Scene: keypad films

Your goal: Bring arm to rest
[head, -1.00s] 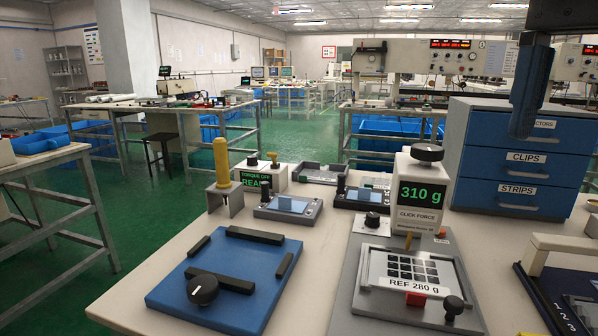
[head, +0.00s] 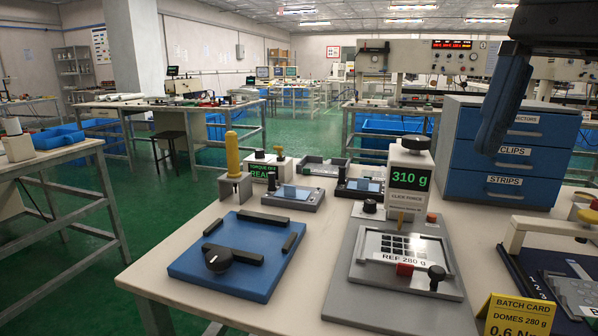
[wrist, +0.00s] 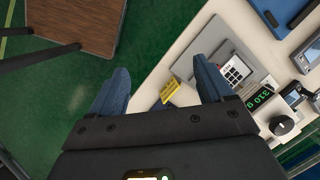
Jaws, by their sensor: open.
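My gripper shows in the wrist view (wrist: 165,95) with its two blue fingers spread apart and nothing between them. It points down over the bench edge and the green floor. In the head view a dark blue finger (head: 502,100) hangs at the upper right, in front of the blue drawer cabinet, above the bench.
The bench (head: 215,220) holds a blue fixture plate (head: 225,272), a click force tester (head: 408,180) reading 310 g, a drawer cabinet (head: 545,150) and a yellow batch card (head: 517,315).

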